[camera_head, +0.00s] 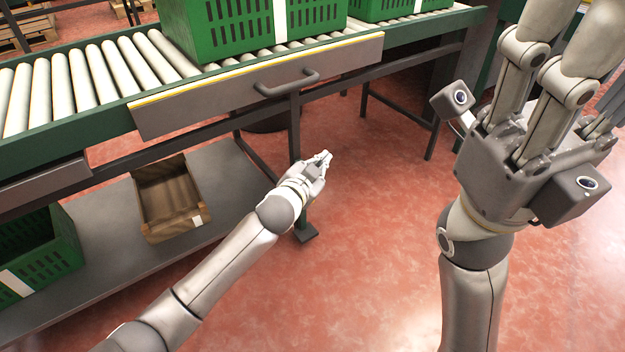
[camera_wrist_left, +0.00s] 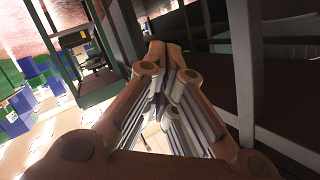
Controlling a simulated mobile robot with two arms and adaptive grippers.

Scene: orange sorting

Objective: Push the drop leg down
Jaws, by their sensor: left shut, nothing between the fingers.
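A dark upright leg (camera_head: 295,125) stands under the conveyor's front edge, below the grey panel with a handle. Its lower part is dark green and ends in a foot plate (camera_head: 306,236) on the floor. I cannot tell whether this is the drop leg. My left gripper (camera_head: 329,157) is shut and empty, just right of the leg in the head view. I cannot tell whether they touch. In the left wrist view its fingers (camera_wrist_left: 172,58) meet in front of dark frame parts. My right gripper (camera_head: 545,35) is raised, its fingers apart and their tips cut off.
The grey panel (camera_head: 190,108) with a dark handle (camera_head: 288,84) fronts the roller conveyor, which carries green crates (camera_head: 205,35). A lower shelf (camera_head: 120,255) holds a wooden box (camera_head: 180,228) and a green crate (camera_head: 62,235). Red floor (camera_head: 380,240) between my arms is clear.

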